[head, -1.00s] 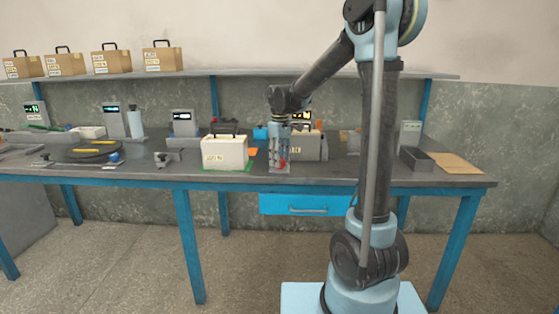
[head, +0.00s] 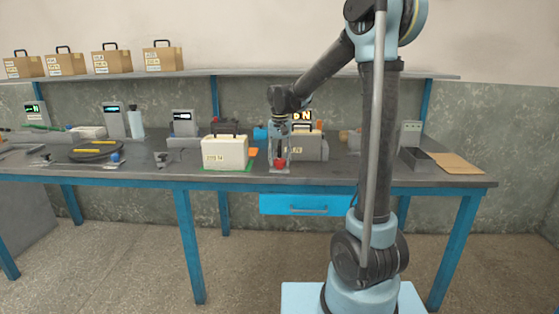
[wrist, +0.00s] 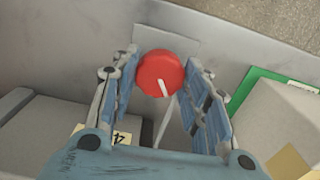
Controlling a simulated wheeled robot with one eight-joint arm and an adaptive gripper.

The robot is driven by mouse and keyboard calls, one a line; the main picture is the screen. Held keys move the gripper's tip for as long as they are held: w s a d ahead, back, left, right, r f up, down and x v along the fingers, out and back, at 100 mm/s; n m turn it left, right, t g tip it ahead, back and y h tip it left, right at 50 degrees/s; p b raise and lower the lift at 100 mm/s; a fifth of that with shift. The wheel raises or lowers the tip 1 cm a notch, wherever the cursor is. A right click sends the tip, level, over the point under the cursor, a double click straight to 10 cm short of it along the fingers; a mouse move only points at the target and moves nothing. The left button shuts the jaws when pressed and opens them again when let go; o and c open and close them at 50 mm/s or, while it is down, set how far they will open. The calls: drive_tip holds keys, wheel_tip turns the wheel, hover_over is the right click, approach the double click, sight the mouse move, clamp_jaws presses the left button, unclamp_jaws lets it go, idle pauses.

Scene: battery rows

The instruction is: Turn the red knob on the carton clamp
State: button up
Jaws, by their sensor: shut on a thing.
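The red knob (wrist: 160,75) of the carton clamp sits between my gripper's two fingers in the wrist view, with a white pointer line on its face toward the bottom. It also shows in the head view (head: 280,163), just at my fingertips. My gripper (wrist: 160,85) points down and is shut on the knob, one blue padded finger on each side. A grey plate (wrist: 175,45) lies beyond the knob. A grey box-shaped carton (head: 309,148) with a label stands beside my gripper at the right in the head view.
A white case (head: 224,152) on a green mat (head: 238,168) stands close left of my gripper. A lit display (head: 301,115) is behind the carton. A dark tray (head: 418,160) and a tan board (head: 457,163) lie to the right. The bench's front edge is near the knob.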

sight(279, 160)
drive_tip(key=m, duration=0.5)
drive_tip(key=shift+w+a+m, duration=0.1)
drive_tip(key=shift+m, duration=0.2)
drive_tip(key=m, duration=0.5)
drive_tip(key=shift+m, duration=0.3)
drive_tip(key=o, duration=1.1)
drive_tip(key=shift+a, duration=0.1)
wheel_tip(279, 160, up, 12)
drive_tip(key=shift+f, duration=0.1)
idle(0.5)
